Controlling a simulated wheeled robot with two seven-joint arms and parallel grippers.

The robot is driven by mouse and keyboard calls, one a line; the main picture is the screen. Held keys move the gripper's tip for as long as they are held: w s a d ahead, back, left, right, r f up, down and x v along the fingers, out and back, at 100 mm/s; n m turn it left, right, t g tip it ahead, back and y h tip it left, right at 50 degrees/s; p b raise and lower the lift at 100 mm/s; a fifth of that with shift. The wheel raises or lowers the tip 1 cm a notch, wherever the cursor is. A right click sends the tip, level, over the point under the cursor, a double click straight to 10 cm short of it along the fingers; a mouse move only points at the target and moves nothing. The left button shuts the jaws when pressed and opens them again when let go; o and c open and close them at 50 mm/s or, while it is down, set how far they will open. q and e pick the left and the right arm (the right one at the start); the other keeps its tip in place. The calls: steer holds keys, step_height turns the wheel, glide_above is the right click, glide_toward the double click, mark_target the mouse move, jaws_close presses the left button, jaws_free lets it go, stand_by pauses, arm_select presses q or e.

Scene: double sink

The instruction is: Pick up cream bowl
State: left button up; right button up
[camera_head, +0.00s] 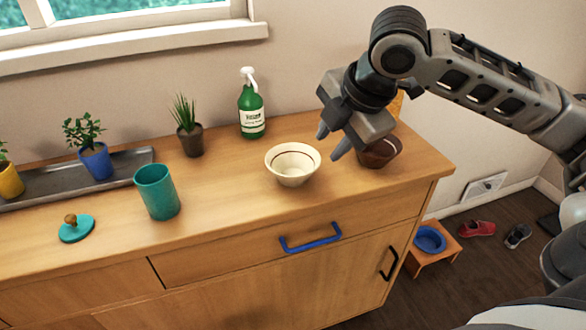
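The cream bowl (293,178) stands upright on the wooden counter, near its front edge and right of the middle. It has a dark ring line inside and looks empty. My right gripper (331,146) is above the counter, just right of and a little higher than the bowl. Its two fingers are spread apart and point down to the left, with nothing between them. It appears apart from the bowl. My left gripper is not in view.
A brown bowl (382,153) sits behind my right gripper, partly hidden. A green soap bottle (251,112), a potted plant (190,140), a teal cup (157,192) and a teal lid (76,230) stand on the counter (230,215). The counter's right end is near the brown bowl.

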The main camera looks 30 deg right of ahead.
mark_target(310, 171)
steer(key=x, duration=0.3)
steer(key=b+x, duration=0.1)
steer(key=x, duration=0.5)
steer(key=shift+w+d, duration=0.15)
steer(key=shift+d, duration=0.2)
steer(key=shift+w+b+x, duration=0.2)
steer(key=shift+b+x, duration=0.25)
steer(key=shift+x, duration=2.55)
steer(key=shift+d+r, duration=0.1)
jaws_close()
